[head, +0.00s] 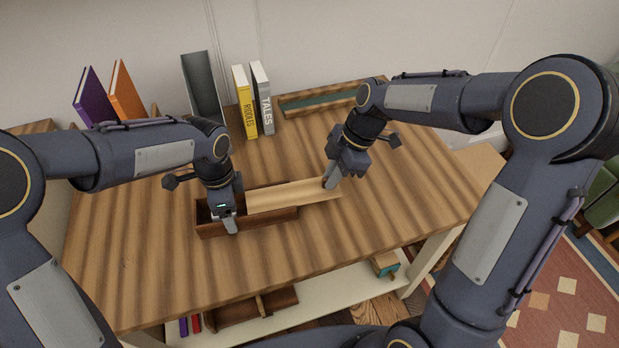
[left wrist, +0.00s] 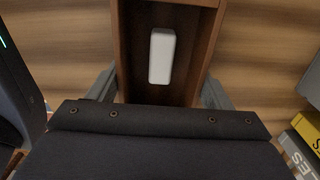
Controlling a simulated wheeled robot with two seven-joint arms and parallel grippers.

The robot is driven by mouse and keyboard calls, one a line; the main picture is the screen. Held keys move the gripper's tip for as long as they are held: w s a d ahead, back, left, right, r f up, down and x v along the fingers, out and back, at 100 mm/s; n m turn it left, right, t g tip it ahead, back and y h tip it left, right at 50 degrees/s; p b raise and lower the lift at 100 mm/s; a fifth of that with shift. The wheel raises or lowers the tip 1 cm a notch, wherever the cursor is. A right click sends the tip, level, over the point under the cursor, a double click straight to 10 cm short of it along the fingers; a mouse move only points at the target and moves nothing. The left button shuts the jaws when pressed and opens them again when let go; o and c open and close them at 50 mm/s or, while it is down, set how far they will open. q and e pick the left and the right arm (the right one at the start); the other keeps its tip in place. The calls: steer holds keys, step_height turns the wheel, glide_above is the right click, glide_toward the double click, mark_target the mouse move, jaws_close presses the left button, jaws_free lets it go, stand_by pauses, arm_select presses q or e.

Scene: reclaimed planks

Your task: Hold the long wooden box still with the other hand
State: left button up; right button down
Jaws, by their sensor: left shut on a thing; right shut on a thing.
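The long wooden box (head: 264,221) lies on the striped table, dark brown and open at its left end. A light wooden lid (head: 290,196) covers part of its top and sticks out past the box's right end. My left gripper (head: 229,224) is shut across the box near its left end; in the left wrist view its fingers stand on either side of the box walls (left wrist: 126,60). A white block-like item (left wrist: 162,56) lies inside the box. My right gripper (head: 328,183) is shut on the lid's right end.
Behind stand a yellow book (head: 245,103), a grey book (head: 263,98), a grey upright holder (head: 202,88), and purple (head: 90,97) and orange (head: 126,93) books. A shallow tray (head: 318,102) lies at the back right. The table's front and right are clear.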

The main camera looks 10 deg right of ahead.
steer(key=shift+d, duration=0.15)
steer(key=c, duration=1.5)
jaws_free()
steer(key=v, duration=1.2)
arm_select(q)
steer(key=o, duration=1.2)
steer(key=shift+o, duration=0.2)
steer(key=shift+r, duration=0.1)
arm_select(e)
steer(key=shift+r, duration=0.1)
arm_select(q)
step_height(320, 180, up, 7)
steer(key=p, duration=0.6)
arm_select(e)
step_height(320, 180, up, 6)
steer(key=shift+f, duration=0.1)
